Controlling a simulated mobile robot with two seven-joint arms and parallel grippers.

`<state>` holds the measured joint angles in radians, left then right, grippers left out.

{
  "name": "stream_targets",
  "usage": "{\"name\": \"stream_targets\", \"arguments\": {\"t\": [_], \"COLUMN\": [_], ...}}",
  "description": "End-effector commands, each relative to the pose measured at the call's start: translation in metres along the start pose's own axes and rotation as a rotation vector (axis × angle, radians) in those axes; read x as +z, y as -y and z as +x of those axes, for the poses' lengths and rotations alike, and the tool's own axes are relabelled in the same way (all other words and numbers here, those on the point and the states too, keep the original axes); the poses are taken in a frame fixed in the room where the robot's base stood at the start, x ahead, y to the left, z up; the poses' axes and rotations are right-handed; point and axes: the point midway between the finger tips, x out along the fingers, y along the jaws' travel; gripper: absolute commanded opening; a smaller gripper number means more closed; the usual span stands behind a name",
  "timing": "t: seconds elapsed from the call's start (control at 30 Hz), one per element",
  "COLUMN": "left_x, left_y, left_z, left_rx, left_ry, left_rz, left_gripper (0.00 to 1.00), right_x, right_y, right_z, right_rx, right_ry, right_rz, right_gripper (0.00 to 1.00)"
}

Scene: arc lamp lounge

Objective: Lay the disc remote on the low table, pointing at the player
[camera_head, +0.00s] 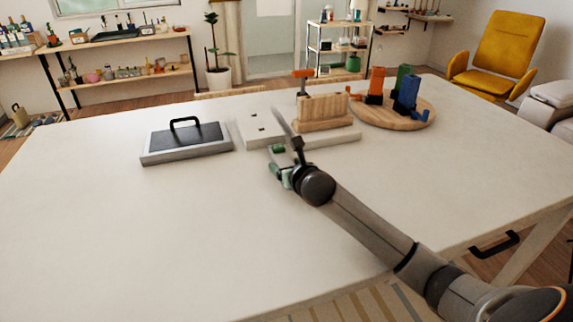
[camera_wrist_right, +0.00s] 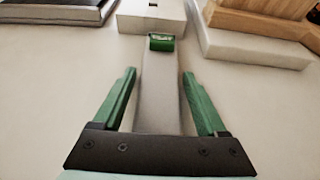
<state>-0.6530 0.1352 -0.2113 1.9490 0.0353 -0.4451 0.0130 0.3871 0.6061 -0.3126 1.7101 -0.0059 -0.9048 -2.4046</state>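My right gripper (camera_head: 282,171) is low over the table (camera_head: 130,220), in front of a white slab. Its two green fingers (camera_wrist_right: 160,85) stand apart, with a long pale bar (camera_wrist_right: 161,100) with a green end piece (camera_wrist_right: 161,42) between them. Narrow gaps show beside the bar, so I see no clear grip. The green end (camera_head: 277,149) also shows by the slab's front edge in the head view. I cannot tell for sure whether this bar is the disc remote. No clearly recognisable player shows. My left gripper is out of view.
A dark-topped box with a handle (camera_head: 187,143) sits to the left of the white slab (camera_head: 246,132). A round wooden tray (camera_head: 410,120) holds coloured pieces. The table's left and front are clear.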

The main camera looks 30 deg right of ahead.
Motion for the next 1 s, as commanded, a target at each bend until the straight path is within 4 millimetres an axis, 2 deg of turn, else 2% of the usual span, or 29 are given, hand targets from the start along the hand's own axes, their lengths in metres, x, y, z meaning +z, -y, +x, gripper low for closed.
{"name": "stream_targets", "arguments": {"t": [0.03, 0.1, 0.47, 0.67, 1.0], "left_x": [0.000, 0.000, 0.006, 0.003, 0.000], "left_y": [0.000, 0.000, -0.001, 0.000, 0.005], "left_z": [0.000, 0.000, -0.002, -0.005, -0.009], "left_rx": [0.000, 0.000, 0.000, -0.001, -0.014], "left_ry": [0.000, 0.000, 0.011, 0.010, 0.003], "left_rz": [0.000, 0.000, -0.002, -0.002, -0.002], "left_gripper": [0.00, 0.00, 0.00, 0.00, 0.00], "right_x": [0.000, 0.000, 0.004, 0.004, 0.004], "right_y": [0.000, 0.000, 0.000, 0.000, 0.000], "right_z": [0.000, 0.000, -0.004, -0.030, -0.091], "right_rx": [0.000, 0.000, 0.000, 0.001, 0.001], "right_ry": [0.000, 0.000, 0.000, 0.000, -0.001], "right_rz": [0.000, 0.000, -0.001, -0.004, -0.003], "right_gripper": [0.82, 0.89, 0.89, 0.89, 0.89]}}
